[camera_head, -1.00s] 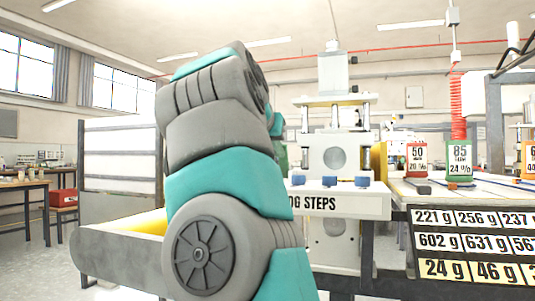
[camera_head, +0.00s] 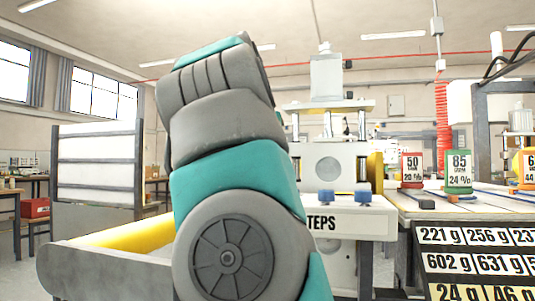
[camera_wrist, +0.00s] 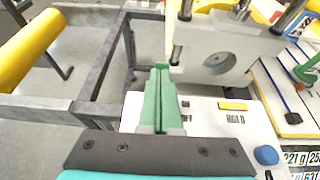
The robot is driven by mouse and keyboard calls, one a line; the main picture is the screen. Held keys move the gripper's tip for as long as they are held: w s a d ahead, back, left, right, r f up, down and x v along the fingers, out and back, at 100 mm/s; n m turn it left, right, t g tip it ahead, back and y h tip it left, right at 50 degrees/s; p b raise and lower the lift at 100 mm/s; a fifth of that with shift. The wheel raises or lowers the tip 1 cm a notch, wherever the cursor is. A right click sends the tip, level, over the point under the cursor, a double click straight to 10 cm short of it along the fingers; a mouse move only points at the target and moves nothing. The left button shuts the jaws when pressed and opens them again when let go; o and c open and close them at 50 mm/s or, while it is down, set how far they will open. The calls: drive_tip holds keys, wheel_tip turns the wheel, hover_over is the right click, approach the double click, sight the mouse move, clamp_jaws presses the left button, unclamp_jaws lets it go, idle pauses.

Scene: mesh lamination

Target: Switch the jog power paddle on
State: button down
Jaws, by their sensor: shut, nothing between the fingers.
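My gripper (camera_wrist: 158,98) shows in the wrist view as two green fingers, shut together and empty. It is over the left part of a white control panel (camera_wrist: 205,133). On that panel are a yellow bar (camera_wrist: 233,105) beside lettering that seems to read HOLD, and a blue knob (camera_wrist: 266,155) at the near right. Some lettering by the fingers is partly covered. I cannot tell which part is the jog power paddle; it may be hidden by the gripper. In the head view the panel front (camera_head: 345,223) reads "TEPS", and my arm hides the gripper.
A white press (camera_head: 327,165) stands behind the panel. A yellow roller (camera_wrist: 30,45) and dark frame rails (camera_wrist: 95,75) lie left of the gripper in the wrist view. Weight signs (camera_head: 475,262) and red and green labelled blocks (camera_head: 459,172) are at the right.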

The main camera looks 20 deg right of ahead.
drive_tip(key=shift+w+d+r+p, duration=0.1)
drive_tip(key=shift+w+d+p, duration=0.35)
drive_tip(key=shift+w+d, duration=0.25)
drive_tip(key=shift+w, duration=0.1)
idle(0.5)
drive_tip(key=v, duration=0.8)
drive_tip(key=shift+a, duration=0.1)
